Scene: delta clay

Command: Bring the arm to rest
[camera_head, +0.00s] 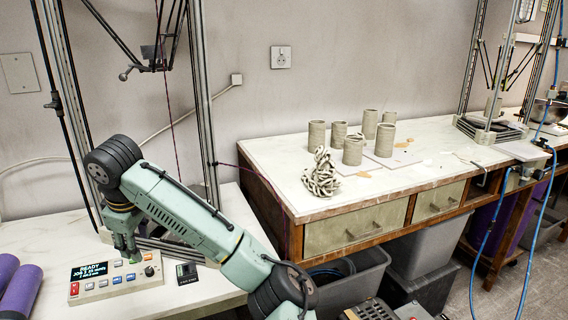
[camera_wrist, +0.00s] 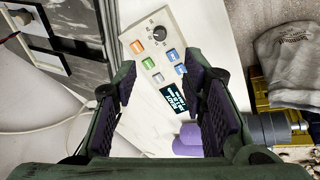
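My arm reaches across the left white table in the head view, bent at a dark joint. My gripper (camera_head: 125,247) points down just over the back of a beige control box (camera_head: 118,284) with a lit screen, several coloured buttons and a black knob. In the wrist view my gripper (camera_wrist: 165,84) is open, its two purple-padded fingers apart with nothing between them but the view of the control box (camera_wrist: 146,52) beyond. I cannot tell whether a fingertip touches the box.
A delta printer frame (camera_head: 203,110) stands close behind my arm. Purple cylinders (camera_head: 21,291) lie at the left. A second table (camera_head: 290,186) to the right bears several clay cylinders (camera_head: 352,150) and a coiled clay heap (camera_head: 321,176). Grey bins (camera_head: 350,284) stand below it.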

